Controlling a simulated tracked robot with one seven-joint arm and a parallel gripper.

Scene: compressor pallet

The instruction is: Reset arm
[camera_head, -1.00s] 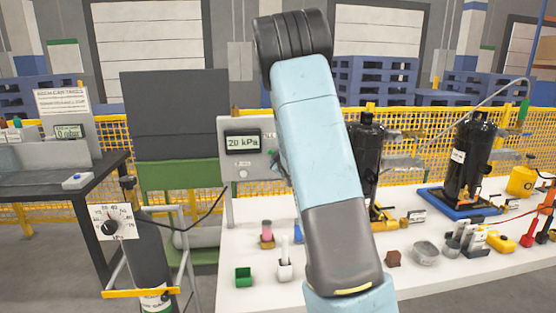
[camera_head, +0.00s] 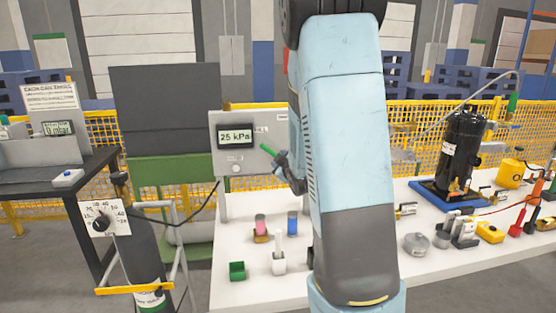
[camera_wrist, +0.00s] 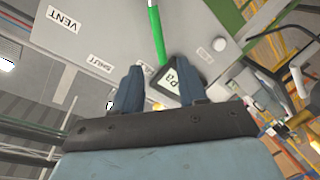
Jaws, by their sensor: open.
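My gripper (camera_wrist: 162,80) is open in the wrist view, its two blue-grey fingers apart, with nothing gripped between them. A slim green handle (camera_wrist: 155,35) lies just beyond the fingers, in front of the grey panel (camera_wrist: 195,25). The panel bears VENT and SHUT labels. In the head view my pale blue arm (camera_head: 348,130) stands upright across the middle. The grey panel (camera_head: 228,165) shows 25 kPa, and the green handle (camera_head: 267,149) shows at its right. Contact between fingers and handle cannot be told.
The white bench (camera_head: 245,297) holds a pink cylinder (camera_head: 260,225), a blue cylinder (camera_head: 292,222), a green box (camera_head: 237,271) and a black compressor (camera_head: 460,150). A gas cylinder (camera_head: 140,250) with a dial stands left. A yellow mesh fence (camera_head: 420,105) runs behind. My arm hides part of the bench.

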